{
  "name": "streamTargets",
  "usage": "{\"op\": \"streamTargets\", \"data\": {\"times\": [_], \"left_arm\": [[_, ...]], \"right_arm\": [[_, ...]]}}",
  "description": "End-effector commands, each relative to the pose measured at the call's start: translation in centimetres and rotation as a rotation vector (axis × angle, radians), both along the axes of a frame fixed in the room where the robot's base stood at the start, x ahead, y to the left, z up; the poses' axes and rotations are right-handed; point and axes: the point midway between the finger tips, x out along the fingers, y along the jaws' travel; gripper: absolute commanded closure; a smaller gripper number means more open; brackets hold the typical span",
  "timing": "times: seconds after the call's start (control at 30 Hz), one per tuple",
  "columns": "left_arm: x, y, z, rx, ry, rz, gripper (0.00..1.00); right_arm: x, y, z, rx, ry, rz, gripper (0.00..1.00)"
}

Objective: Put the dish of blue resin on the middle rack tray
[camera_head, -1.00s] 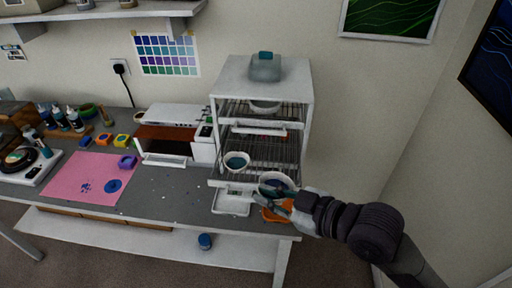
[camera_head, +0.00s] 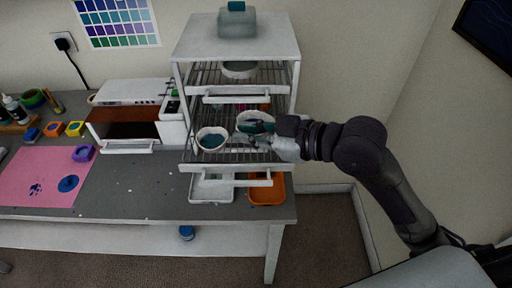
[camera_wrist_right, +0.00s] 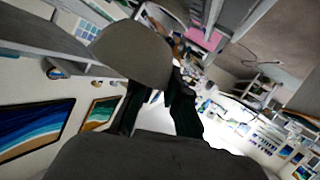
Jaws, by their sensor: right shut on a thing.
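My right gripper (camera_head: 264,133) is shut on a white round dish (camera_head: 255,117), its contents mostly hidden by the fingers. The dish is at the right side of the pulled-out rack tray (camera_head: 210,168); I cannot tell whether it touches the wires. In the right wrist view the gripper (camera_wrist_right: 158,90) holds the dish, whose grey rounded side (camera_wrist_right: 128,48) fills the upper middle. A second white dish with teal resin (camera_head: 211,139) stands on the same tray, left of the held one. My left gripper is not in view.
The white rack (camera_head: 178,95) has an upper tray (camera_head: 243,98) and another dish (camera_head: 239,69) higher up. A white tray (camera_head: 211,190) and an orange tray (camera_head: 267,190) lie below. A small oven (camera_head: 130,147) stands left; a pink mat (camera_head: 35,185) lies further left.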

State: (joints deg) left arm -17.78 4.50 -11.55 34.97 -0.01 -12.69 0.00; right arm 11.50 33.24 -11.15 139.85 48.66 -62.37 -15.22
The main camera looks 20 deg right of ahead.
Motion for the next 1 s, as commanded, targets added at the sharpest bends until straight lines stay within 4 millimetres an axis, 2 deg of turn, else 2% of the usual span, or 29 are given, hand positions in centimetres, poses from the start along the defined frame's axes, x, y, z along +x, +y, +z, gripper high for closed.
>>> {"op": "streamTargets", "data": {"times": [0.23, 0.4, 0.53, 0.73, 1.0], "left_arm": [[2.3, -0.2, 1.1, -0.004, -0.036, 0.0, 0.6], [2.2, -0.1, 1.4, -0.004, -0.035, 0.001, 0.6], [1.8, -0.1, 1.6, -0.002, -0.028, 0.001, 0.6], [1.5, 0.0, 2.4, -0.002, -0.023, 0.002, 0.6], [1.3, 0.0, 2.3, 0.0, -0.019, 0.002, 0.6]], "right_arm": [[4.4, -2.5, -2.8, 0.003, 0.004, -0.004, 1.0], [6.0, -3.3, -3.9, 0.002, -0.001, 0.0, 1.0], [6.2, -3.4, -4.8, 0.004, 0.001, 0.0, 1.0], [6.1, -3.5, -7.6, 0.003, 0.002, 0.0, 1.0], [6.1, -3.5, -8.1, 0.001, -0.003, 0.0, 1.0]]}}
